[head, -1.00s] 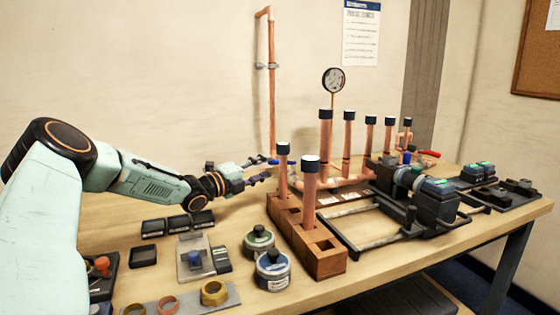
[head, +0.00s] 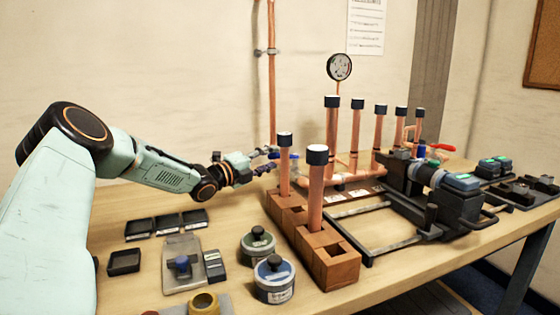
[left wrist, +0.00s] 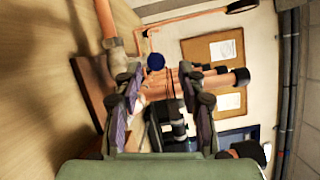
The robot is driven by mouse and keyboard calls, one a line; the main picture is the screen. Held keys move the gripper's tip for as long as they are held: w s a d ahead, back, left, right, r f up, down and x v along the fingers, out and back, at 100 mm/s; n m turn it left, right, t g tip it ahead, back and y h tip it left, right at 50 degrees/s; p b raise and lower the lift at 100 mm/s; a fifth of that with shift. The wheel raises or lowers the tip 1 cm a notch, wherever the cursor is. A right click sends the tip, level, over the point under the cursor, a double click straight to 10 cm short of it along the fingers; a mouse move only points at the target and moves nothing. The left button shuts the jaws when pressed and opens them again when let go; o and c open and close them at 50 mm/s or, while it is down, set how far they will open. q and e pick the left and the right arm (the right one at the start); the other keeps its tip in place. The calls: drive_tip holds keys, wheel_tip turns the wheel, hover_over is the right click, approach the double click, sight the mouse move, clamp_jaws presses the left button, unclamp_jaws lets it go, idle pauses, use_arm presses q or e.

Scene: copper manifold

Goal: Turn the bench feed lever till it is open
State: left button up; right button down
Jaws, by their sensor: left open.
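My left gripper (head: 268,161) is open and reaches in from the left, close to the lever. In the left wrist view its two fingers (left wrist: 160,80) stand apart with nothing clearly held. I cannot tell whether a finger touches the lever. A red lever (head: 442,147) is at the manifold's far right. My right gripper is not in view.
A wooden block (head: 325,262) with upright capped copper tubes stands in front of the manifold. A gauge (head: 339,67) rises behind. Two round tins (head: 273,281), several black trays (head: 124,262) and a dark clamp rig (head: 455,205) occupy the bench.

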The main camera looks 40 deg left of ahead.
sight(273, 157)
use_arm(q)
drive_tip(key=shift+w+d+f, duration=0.1)
drive_tip(key=shift+w+d, duration=0.05)
drive_tip(key=shift+w, duration=0.4)
drive_tip(key=shift+w+b, duration=0.35)
drive_tip(key=shift+b, duration=0.1)
drive_tip(key=shift+w+a+f, duration=0.2)
drive_tip(key=shift+w+a, duration=0.25)
drive_tip(key=shift+a, duration=0.05)
drive_tip(key=shift+w, duration=0.4)
drive_tip(key=shift+w+d+b, duration=0.15)
drive_tip(key=shift+w+b, duration=0.15)
drive_tip(key=shift+w+d+r, duration=0.2)
drive_tip(key=shift+d+r, duration=0.15)
drive_tip(key=shift+d, duration=0.05)
drive_tip(key=shift+s+a, duration=0.15)
drive_tip(key=shift+a, duration=0.2)
drive_tip(key=shift+a+f, duration=0.1)
drive_tip(key=shift+f, duration=0.05)
drive_tip(key=shift+c, duration=0.6)
drive_tip(key=shift+d, duration=0.3)
drive_tip(key=c, duration=0.4)
drive_tip(key=shift+a, duration=0.15)
clamp_jaws()
